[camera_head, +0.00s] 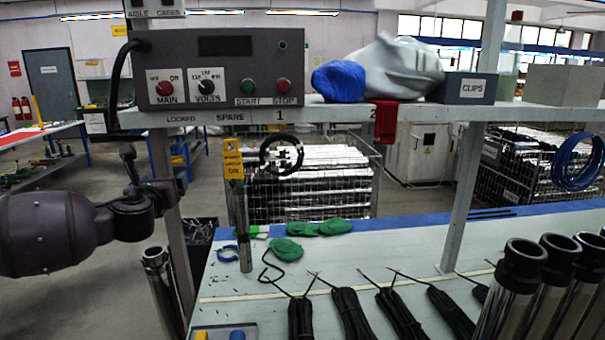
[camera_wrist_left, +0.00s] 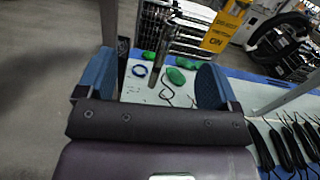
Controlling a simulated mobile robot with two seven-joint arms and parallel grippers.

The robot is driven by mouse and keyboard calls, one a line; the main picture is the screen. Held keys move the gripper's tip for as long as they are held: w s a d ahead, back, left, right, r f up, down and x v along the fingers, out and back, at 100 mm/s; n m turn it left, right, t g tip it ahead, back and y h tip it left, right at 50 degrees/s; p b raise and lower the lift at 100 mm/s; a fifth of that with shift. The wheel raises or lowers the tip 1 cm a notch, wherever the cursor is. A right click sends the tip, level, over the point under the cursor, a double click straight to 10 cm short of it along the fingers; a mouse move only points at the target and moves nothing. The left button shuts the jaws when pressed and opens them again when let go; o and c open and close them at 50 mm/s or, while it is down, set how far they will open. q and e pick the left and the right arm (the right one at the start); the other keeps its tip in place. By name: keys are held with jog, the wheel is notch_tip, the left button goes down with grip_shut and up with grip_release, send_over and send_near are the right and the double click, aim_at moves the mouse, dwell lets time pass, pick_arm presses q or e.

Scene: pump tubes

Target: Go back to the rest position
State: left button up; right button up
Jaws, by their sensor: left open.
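My left arm comes in from the left in the head view. Its left gripper (camera_head: 143,200) is raised in front of the shelf post, left of the table. In the left wrist view the blue fingers of this gripper (camera_wrist_left: 153,85) stand wide apart with nothing between them. Beyond them lie green cloths (camera_wrist_left: 178,73), a blue ring (camera_wrist_left: 139,71) and an upright metal tube (camera_wrist_left: 160,52), all apart from the fingers. My right gripper is in neither view.
A shelf holds a control box (camera_head: 222,68), a blue roll (camera_head: 338,82) and a clips bin (camera_head: 468,88). Black cable bundles (camera_head: 349,314) lie on the table (camera_head: 232,298). Metal tubes with black tops (camera_head: 508,300) stand at right. A yellow-tagged post (camera_head: 233,165) rises near my left gripper.

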pick_arm(q)
jog(key=d+n+h, duration=0.7)
jog(key=d, duration=0.4)
jog(key=s+d+f+n+g+h+b, duration=0.1)
jog(key=s+d+f+n+h, duration=0.1)
jog(key=s+d+f+n, duration=0.35)
jog(key=s+d+f+n+g+h, duration=0.1)
jog(key=s+d+f+n+h, duration=0.15)
jog(key=f, duration=0.55)
jog(key=s+a+f+n+g+y, duration=0.1)
jog(key=s+f+n, duration=0.4)
jog(key=s+f, duration=0.5)
jog(key=s+a+f+n+g+y+b, duration=0.1)
jog(key=s+a+f+n+y, duration=0.3)
jog(key=s+f, duration=0.6)
jog(key=s+a+f+n+g+y+b, duration=0.1)
jog(key=s+a+f+n+g+y, duration=0.1)
jog(key=s+f+n, duration=0.6)
notch_tip(320, 180, down, 4)
jog(key=shift+s+a+f+y, duration=0.15)
jog(key=shift+s+a+y, duration=0.3)
jog(key=shift+s+a, duration=0.55)
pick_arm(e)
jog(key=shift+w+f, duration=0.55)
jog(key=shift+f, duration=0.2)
